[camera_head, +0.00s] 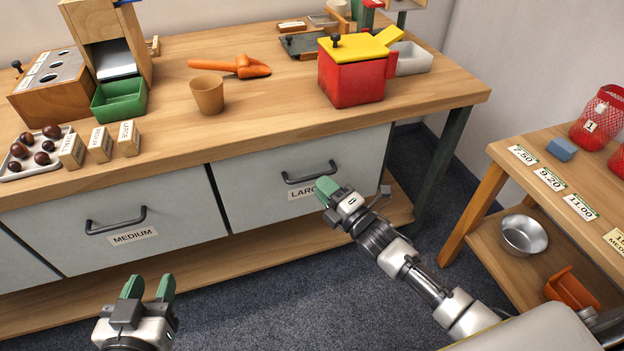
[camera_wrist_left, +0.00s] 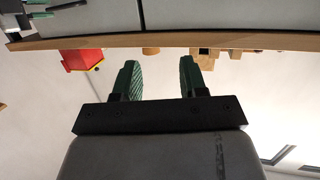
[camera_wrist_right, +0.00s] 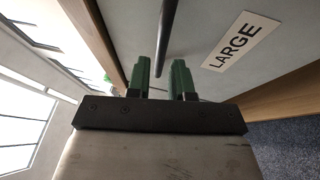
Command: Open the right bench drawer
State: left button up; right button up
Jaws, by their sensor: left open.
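The right bench drawer (camera_head: 345,160) has a pale grey front with a LARGE label, partly covered by my right gripper in the head view. It looks flush with the bench. Its dark bar handle (camera_head: 311,171) also shows in the right wrist view (camera_wrist_right: 172,30). My right gripper (camera_head: 326,187) is at the handle's right end. In the right wrist view its green fingers stand apart, with the bar reaching between their tips; contact is not clear. My left gripper (camera_head: 148,287) is open and empty, in front of and below the MEDIUM drawer (camera_head: 160,215).
The bench top (camera_head: 270,115) holds a red box with yellow lid (camera_head: 352,80), an orange scoop (camera_head: 235,67), a cup (camera_head: 207,95) and a chestnut tray (camera_head: 30,170). A lower shelf (camera_head: 195,262) runs under the drawers. A side table (camera_head: 510,175) stands right. Carpet lies between.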

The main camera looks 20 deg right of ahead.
aim_at(312, 177)
pick_arm(q)
jog(key=shift+w+d+r+t+h+b, duration=0.15)
jog(key=shift+d+r+t+h+b, duration=0.1)
jog(key=shift+r+t, duration=0.5)
jog(key=shift+w+d+r+t+h+b, duration=0.15)
jog(key=shift+r+t+h, duration=0.1)
jog(key=shift+r+t, duration=0.45)
pick_arm(e)
jog(key=shift+x, duration=2.15)
pick_arm(q)
jog(key=shift+r, duration=0.1)
pick_arm(e)
grip_shut()
jog(key=shift+f, duration=0.1)
